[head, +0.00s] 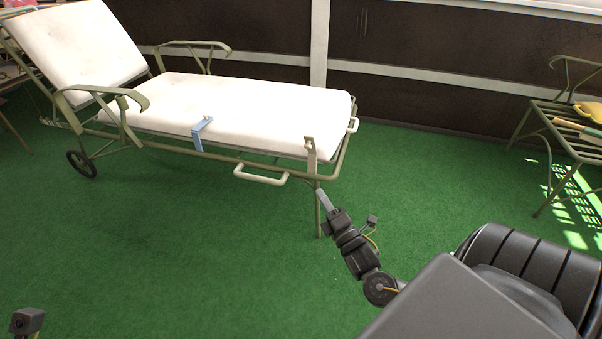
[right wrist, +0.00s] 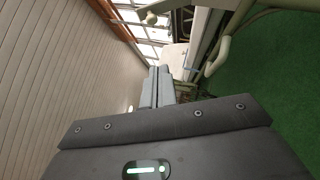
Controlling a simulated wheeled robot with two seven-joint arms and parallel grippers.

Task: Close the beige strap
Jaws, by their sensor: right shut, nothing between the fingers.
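The beige strap (head: 310,156) is a narrow flat piece at the near right corner of the lounger's white cushion in the head view. It stands against the cushion edge and reaches down past the frame rail; whether it is fastened I cannot tell. My right gripper (head: 323,198) is just below it, beside the lounger's front leg, pointing up at it. Its fingers are shut and empty, and also show in the right wrist view (right wrist: 158,86). Contact with the strap is not clear. Only a small dark part of my left arm shows at the lower left; its fingers are out of view.
The green lounger with its white cushion (head: 240,105) stands along the wall. A blue strap (head: 202,132) sits on its near side, with a pale handle (head: 260,176) to its right. A metal bench (head: 560,130) stands at right. Green carpet (head: 180,250) in front is clear.

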